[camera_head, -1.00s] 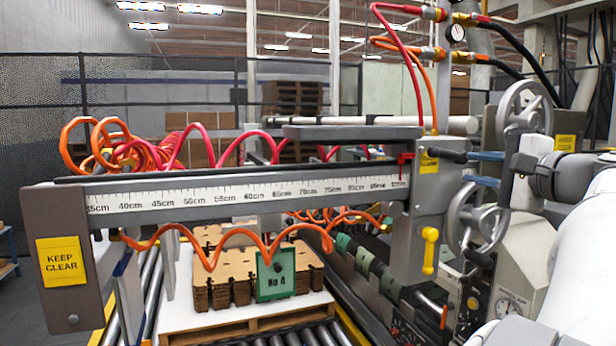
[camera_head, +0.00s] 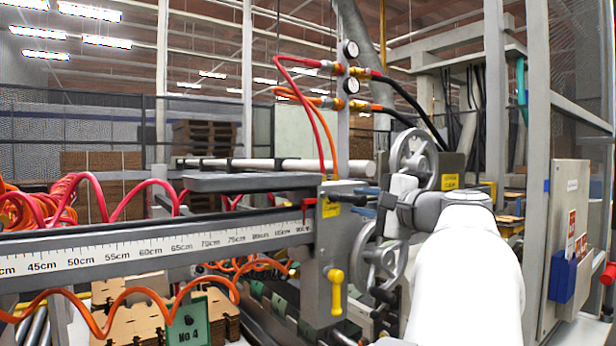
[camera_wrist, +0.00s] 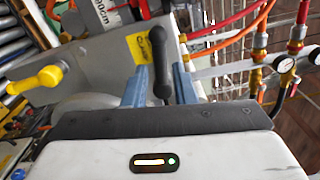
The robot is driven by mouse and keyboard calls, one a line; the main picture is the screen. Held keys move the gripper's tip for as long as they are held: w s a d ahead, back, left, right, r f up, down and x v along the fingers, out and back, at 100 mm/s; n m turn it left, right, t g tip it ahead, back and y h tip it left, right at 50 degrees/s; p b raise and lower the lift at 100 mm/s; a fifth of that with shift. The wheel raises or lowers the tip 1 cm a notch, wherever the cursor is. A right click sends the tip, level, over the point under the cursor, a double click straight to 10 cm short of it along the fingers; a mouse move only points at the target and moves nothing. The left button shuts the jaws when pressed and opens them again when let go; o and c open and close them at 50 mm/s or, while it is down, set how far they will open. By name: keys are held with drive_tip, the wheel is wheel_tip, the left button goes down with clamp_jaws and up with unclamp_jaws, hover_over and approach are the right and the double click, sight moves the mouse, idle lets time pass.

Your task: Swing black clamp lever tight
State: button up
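The black clamp lever (camera_head: 348,186) sticks out to the right from the top of the grey carriage block (camera_head: 328,240) on the ruled beam. In the wrist view the black lever (camera_wrist: 158,70) points toward me, its rounded end between the two blue fingers. My gripper (camera_wrist: 160,82) is open around it, with a finger on each side and narrow gaps showing. I cannot tell whether either finger touches it. In the head view my gripper (camera_head: 366,200) is small and partly lost against the handwheels.
A yellow handle (camera_head: 336,290) hangs on the block's front; it also shows in the wrist view (camera_wrist: 40,80). Grey handwheels (camera_head: 413,158) stand close behind my wrist. Red and orange hoses (camera_head: 318,120) with gauges rise behind the block. The ruled beam (camera_head: 180,245) runs left.

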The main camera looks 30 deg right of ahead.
sight(346, 199)
drive_tip(key=shift+w+a+p, duration=0.2)
drive_tip(key=shift+w+p, duration=0.7)
drive_tip(key=shift+w, duration=1.55)
drive_tip(key=shift+s+d+r+m+p, duration=0.1)
drive_tip(key=shift+r+m+p, duration=0.35)
drive_tip(key=shift+p, duration=0.55)
drive_tip(key=m+p, duration=0.2)
drive_tip(key=p, duration=0.1)
drive_tip(key=shift+d+r, duration=0.1)
drive_tip(key=shift+r, duration=0.25)
drive_tip(key=shift+d+r+m+p, duration=0.15)
drive_tip(key=shift+m+p, duration=0.2)
drive_tip(key=shift+p, duration=0.8)
drive_tip(key=m+p, duration=0.1)
drive_tip(key=p, duration=0.2)
drive_tip(key=r+m+p, duration=0.1)
drive_tip(key=m+p, duration=0.1)
drive_tip(key=p, duration=0.1)
drive_tip(key=shift+d, duration=0.35)
drive_tip(key=s+d+r+m+p, duration=0.1)
drive_tip(key=s+d+m+p, duration=0.3)
drive_tip(key=s+m+p, duration=0.3)
drive_tip(key=shift+s+d+r+m+p, duration=0.3)
drive_tip(key=shift+s+m, duration=0.45)
drive_tip(key=shift+m, duration=0.75)
